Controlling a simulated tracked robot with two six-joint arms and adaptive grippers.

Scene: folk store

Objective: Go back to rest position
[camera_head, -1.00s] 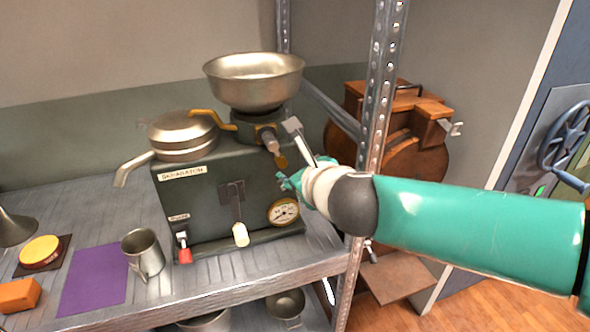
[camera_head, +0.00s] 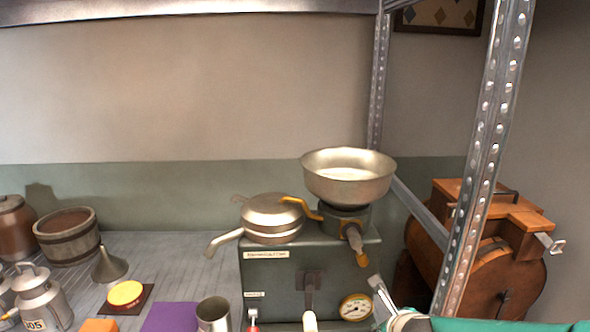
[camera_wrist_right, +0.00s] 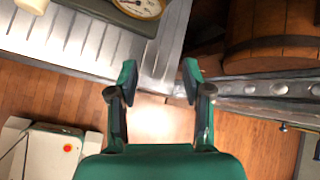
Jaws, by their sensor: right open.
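My right gripper (camera_wrist_right: 158,82) is open and empty in the right wrist view, with its two green fingers well apart. Between and beyond the fingertips I see the metal shelf edge and a bright patch of floor. My left gripper is not in view.
The perforated shelf post (camera_head: 487,150) stands right of the machine, with a wooden barrel churn (camera_head: 480,265) behind it. A metal cup (camera_head: 213,315), a funnel (camera_head: 109,264), a milk can (camera_head: 42,300) and a wooden tub (camera_head: 68,238) stand on the shelf (camera_head: 165,265).

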